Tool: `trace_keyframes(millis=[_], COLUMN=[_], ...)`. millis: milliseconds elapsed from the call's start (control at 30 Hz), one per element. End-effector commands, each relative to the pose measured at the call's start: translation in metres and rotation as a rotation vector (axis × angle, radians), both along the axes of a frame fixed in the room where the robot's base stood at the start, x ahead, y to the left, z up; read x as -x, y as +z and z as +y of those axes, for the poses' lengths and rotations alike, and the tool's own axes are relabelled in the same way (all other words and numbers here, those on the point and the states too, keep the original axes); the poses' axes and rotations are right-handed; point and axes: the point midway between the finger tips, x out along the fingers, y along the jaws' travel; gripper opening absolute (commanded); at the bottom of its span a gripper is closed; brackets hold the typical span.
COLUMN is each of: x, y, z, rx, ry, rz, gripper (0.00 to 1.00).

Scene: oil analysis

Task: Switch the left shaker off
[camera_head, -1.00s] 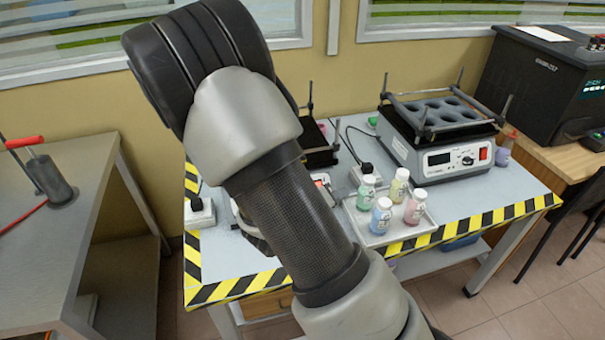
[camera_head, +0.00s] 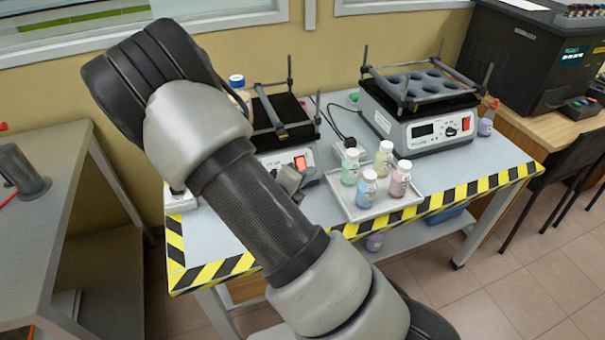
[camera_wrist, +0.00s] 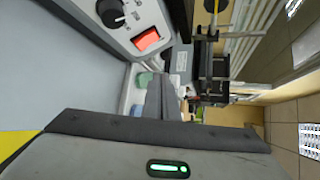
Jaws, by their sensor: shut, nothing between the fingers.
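The left shaker (camera_head: 270,139) is a white box with a dark platform and raised bars, on the table behind my arm; my arm hides its left part. Its red rocker switch (camera_head: 300,162) is on the right of the front panel. In the wrist view the switch (camera_wrist: 146,39) glows orange-red beside a black knob (camera_wrist: 112,12). My gripper (camera_head: 300,178) is shut and empty, just in front of and below the switch. In the wrist view its fingers (camera_wrist: 160,98) point toward the panel and appear apart from the switch.
A tray (camera_head: 362,213) with several small bottles stands just right of my gripper. The right shaker (camera_head: 428,133), with its own red switch, stands farther right. A power plug (camera_head: 347,146) and cable lie between the shakers. Striped tape (camera_head: 215,273) marks the table edge.

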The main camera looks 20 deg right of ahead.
Motion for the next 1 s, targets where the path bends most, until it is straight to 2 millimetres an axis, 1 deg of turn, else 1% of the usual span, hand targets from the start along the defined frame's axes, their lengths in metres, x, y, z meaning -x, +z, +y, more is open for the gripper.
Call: trace_keyframes(millis=[33, 100, 233, 400, 1000], x=[-0.007, -0.014, -0.026, -0.034, -0.036], y=[-0.009, -0.014, -0.019, -0.024, -0.025], z=[0.000, 0.000, -0.001, 0.000, 0.000], rx=[-0.002, 0.000, 0.001, 0.000, 0.000], ry=[-0.001, 0.000, 0.000, 0.000, 0.000], rz=[-0.002, -0.002, -0.001, 0.000, 0.000], gripper=[0.00, 0.00, 0.00, 0.00, 0.00])
